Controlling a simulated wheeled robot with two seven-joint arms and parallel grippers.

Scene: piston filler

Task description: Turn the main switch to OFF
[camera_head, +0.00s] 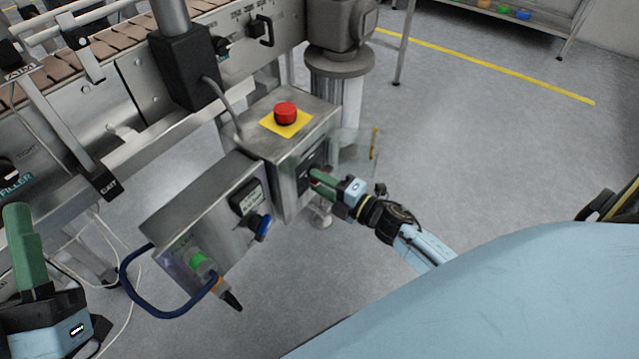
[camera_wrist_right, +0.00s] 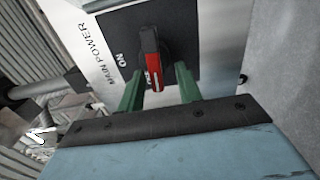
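The main switch is a red handle (camera_wrist_right: 151,52) on a black plate on a panel lettered "MAIN POWER" and "ON". In the wrist view the handle runs roughly up and down, and the lettering at its lower end is hard to read. My right gripper (camera_wrist_right: 160,88) is open, with its green fingers on either side of the handle's lower end; a gap shows at the right finger. In the head view my right gripper (camera_head: 316,178) is at the side of the steel control box (camera_head: 270,148), hiding most of the switch. My left gripper (camera_head: 22,240) is away at the lower left.
A red emergency button (camera_head: 286,113) on a yellow plate tops the control box. A lower box (camera_head: 185,215) carries a blue knob (camera_head: 260,226), a green connector and a looped blue cable. A conveyor (camera_head: 75,75) runs along the left. The floor at right is clear.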

